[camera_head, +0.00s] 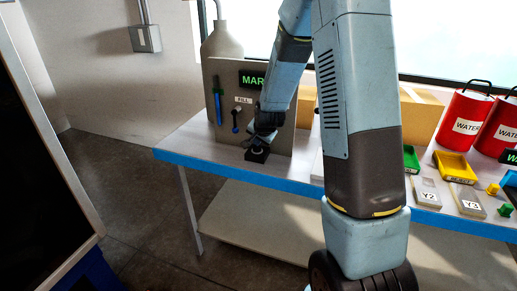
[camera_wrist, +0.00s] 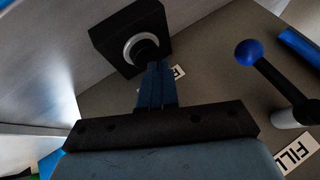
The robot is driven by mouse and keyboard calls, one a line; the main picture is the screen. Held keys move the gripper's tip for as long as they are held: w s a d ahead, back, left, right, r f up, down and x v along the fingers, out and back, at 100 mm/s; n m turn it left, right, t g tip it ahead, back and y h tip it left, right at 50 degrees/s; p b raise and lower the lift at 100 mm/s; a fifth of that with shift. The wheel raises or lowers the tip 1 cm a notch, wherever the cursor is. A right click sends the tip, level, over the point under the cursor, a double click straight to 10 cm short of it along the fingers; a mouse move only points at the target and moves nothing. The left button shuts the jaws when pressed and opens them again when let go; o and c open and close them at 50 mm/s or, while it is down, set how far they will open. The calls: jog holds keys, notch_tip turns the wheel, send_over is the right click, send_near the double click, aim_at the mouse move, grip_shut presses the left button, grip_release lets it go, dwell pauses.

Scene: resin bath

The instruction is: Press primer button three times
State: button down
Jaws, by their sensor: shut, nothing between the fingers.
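The primer button is a dark round cap in a pale ring on a black box; the box (camera_wrist: 103,40) fills the upper part of the wrist view. In the head view the black box (camera_head: 257,155) sits on the table at the foot of a grey panel. My gripper (camera_wrist: 156,68) is shut and empty, its fingertips right at the near edge of the button. I cannot tell whether they touch it. In the head view my gripper (camera_head: 259,141) is just above the box, its fingers hard to make out.
The grey panel (camera_head: 222,72) carries a green-lettered display, a blue handle (camera_head: 217,100) and a blue-knobbed lever (camera_wrist: 249,52) by a FILL label. To the right on the table (camera_head: 180,143) are red WATER containers (camera_head: 464,120), yellow and green trays and labelled pieces. My arm hides the table's middle.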

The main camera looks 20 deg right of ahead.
aim_at(258, 148)
jog(key=shift+f, duration=0.5)
dwell(0.5)
jog(key=shift+r, duration=1)
jog(key=shift+r, duration=2.5)
